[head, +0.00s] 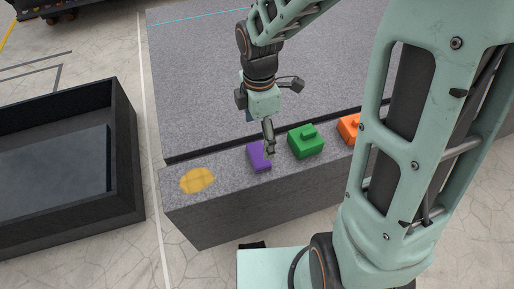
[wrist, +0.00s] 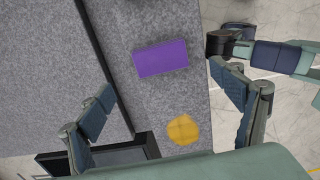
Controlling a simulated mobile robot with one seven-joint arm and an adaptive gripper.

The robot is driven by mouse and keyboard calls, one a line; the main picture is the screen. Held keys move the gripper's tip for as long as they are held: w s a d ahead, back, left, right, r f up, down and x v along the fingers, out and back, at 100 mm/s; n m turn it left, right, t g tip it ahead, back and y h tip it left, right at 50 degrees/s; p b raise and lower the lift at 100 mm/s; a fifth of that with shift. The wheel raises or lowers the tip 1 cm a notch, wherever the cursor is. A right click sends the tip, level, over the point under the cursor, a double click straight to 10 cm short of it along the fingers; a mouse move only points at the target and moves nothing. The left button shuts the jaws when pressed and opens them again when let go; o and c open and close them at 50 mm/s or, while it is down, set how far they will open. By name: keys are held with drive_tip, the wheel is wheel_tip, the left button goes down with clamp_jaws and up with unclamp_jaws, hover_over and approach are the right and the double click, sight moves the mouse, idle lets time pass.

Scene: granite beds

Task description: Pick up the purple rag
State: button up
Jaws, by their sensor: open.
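The purple rag (head: 261,158) is a small flat-looking rectangle on the narrow front ledge of the granite bed. In the wrist view the purple rag (wrist: 160,57) lies wholly visible on grey granite, ahead of the fingers and between their lines. My gripper (head: 269,145) is above the rag in the head view, and its lower end covers part of the rag there. In the wrist view my gripper (wrist: 175,110) has its two fingers wide apart with nothing between them. I cannot tell the exact height of the fingertips over the rag.
A green block (head: 306,141) and an orange block (head: 349,128) stand right of the rag on the ledge. A yellow patch (head: 197,180) lies to the left. A dark groove separates the ledge from the large slab (head: 190,80). A black open bin (head: 128,150) stands at left.

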sight(259, 154)
wheel_tip(259, 154, down, 8)
drive_tip(key=b, duration=0.2)
drive_tip(key=shift+r+b, duration=0.1)
drive_tip(key=shift+b, duration=0.2)
drive_tip(key=shift+c, duration=0.4)
drive_tip(key=c, duration=1)
